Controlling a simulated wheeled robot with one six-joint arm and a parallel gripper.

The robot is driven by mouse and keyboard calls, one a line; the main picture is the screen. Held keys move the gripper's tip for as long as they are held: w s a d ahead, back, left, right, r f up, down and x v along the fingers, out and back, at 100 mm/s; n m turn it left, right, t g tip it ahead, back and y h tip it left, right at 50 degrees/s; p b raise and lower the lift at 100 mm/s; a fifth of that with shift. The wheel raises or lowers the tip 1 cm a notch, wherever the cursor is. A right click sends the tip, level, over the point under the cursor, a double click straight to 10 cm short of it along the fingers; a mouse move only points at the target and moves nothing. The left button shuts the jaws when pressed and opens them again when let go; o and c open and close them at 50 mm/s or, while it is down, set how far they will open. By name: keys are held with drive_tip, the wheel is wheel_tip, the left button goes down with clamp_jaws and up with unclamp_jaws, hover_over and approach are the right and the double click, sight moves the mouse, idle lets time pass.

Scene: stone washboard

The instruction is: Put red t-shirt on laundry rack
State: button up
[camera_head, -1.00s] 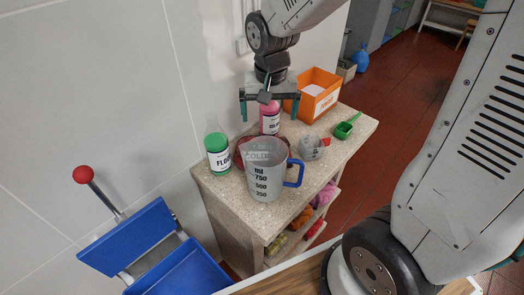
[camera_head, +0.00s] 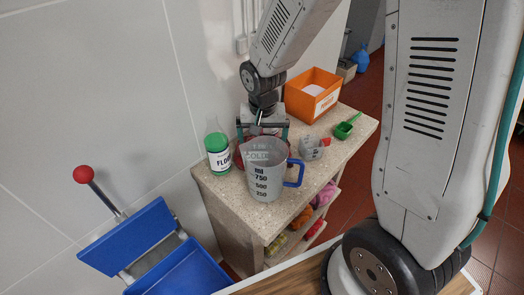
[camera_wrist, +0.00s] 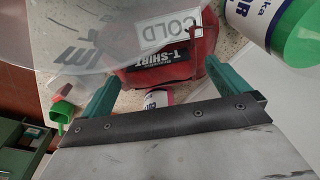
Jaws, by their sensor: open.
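The red t-shirt (camera_wrist: 201,42) lies folded with a black T-SHIRT label in the wrist view, on the speckled stone top. In the head view the clear measuring jug (camera_head: 264,182) hides most of it. My gripper (camera_head: 263,130) points down over the top, behind the jug. In the wrist view my gripper (camera_wrist: 161,72) is open, its teal fingers apart on either side of the shirt's near edge. I cannot tell whether they touch it. No laundry rack can be made out.
An orange box (camera_head: 312,93), a small grey cup (camera_head: 312,148) and a green scoop (camera_head: 345,130) are to the right.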

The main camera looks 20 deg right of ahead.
drive_tip(key=shift+r, duration=0.1)
drive_tip(key=c, duration=1.7)
